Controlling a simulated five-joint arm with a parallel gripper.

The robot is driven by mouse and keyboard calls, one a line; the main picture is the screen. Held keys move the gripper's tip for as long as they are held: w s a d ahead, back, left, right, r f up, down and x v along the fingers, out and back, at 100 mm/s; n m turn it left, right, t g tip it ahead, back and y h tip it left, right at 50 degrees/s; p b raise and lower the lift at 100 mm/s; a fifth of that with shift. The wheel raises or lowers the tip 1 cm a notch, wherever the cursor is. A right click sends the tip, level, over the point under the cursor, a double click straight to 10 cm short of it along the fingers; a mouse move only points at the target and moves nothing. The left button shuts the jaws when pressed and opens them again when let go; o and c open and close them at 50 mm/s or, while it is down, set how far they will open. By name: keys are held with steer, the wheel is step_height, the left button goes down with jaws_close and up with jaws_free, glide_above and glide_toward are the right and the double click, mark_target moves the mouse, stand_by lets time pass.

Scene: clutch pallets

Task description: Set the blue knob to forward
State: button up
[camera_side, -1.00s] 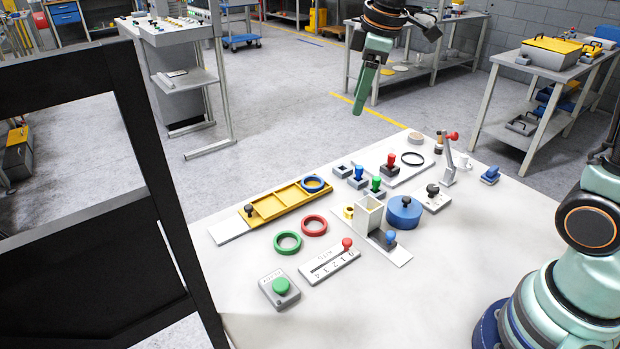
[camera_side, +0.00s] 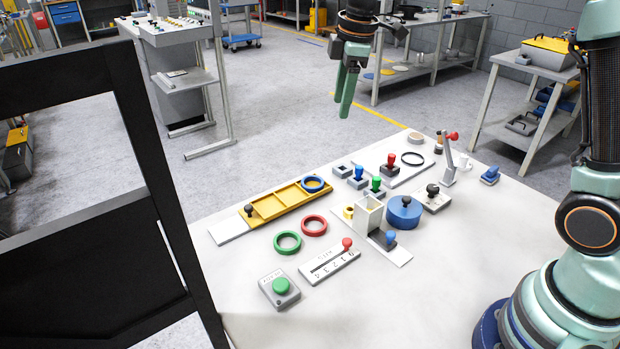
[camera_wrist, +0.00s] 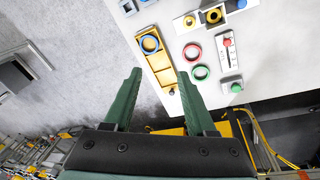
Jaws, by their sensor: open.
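A blue ball knob (camera_side: 390,238) stands on a small dark grey block in front of an upright beige box on the white table; its setting cannot be read. A blue knob on a grey base also shows at the top edge of the wrist view (camera_wrist: 241,4). A round blue drum (camera_side: 404,213) with a small dark stub on top sits behind it to the right. My gripper (camera_side: 343,102) is open and empty, high up near the far edge of the table, well apart from the blue knob. Its two green fingers (camera_wrist: 160,74) are spread in the wrist view.
A yellow tray (camera_side: 266,207) with a blue ring (camera_side: 313,184), a red ring (camera_side: 314,225), a green ring (camera_side: 288,243), a numbered slider plate (camera_side: 323,269) and a green button (camera_side: 281,286) stand to the left. Blue, green and red pegs (camera_side: 391,160) stand behind.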

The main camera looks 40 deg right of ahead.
mark_target(390, 233)
steer(key=s+f+n+g, duration=0.1)
steer(key=s+f+n, duration=0.4)
steer(key=s+n, duration=0.3)
steer(key=s+f+n+g, duration=0.1)
steer(key=s+f+n, duration=0.55)
steer(key=s, duration=0.25)
steer(key=shift+n, duration=0.25)
steer(key=f, duration=1.1)
steer(key=shift+w+d, duration=0.2)
steer(key=shift+d, duration=0.05)
jaws_close()
